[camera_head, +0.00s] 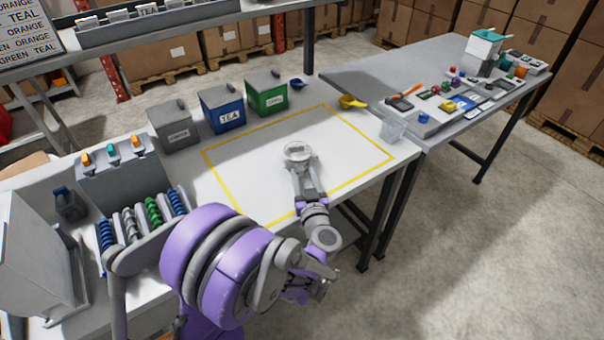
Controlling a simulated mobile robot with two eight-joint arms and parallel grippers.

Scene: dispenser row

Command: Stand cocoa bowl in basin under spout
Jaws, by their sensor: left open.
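My left gripper (298,153) is open over the white table (250,180), inside the yellow taped outline. I see nothing held in it, though its own body hides what lies under it. A small dark blue bowl-like item (298,83) stands at the table's back edge, right of the green bin; I cannot tell whether it is the cocoa bowl. A grey dispenser (120,178) with orange and teal levers stands at the left. Blue, grey and green coils sit in front of it. I cannot make out a spout or basin. My right gripper is not in view.
Grey (174,130), blue TEA (223,112) and green (267,95) bins line the back. A yellow scoop (351,102) and clear container (393,129) sit at the right. A grey side table (375,72) holds many small items. The taped area is otherwise clear.

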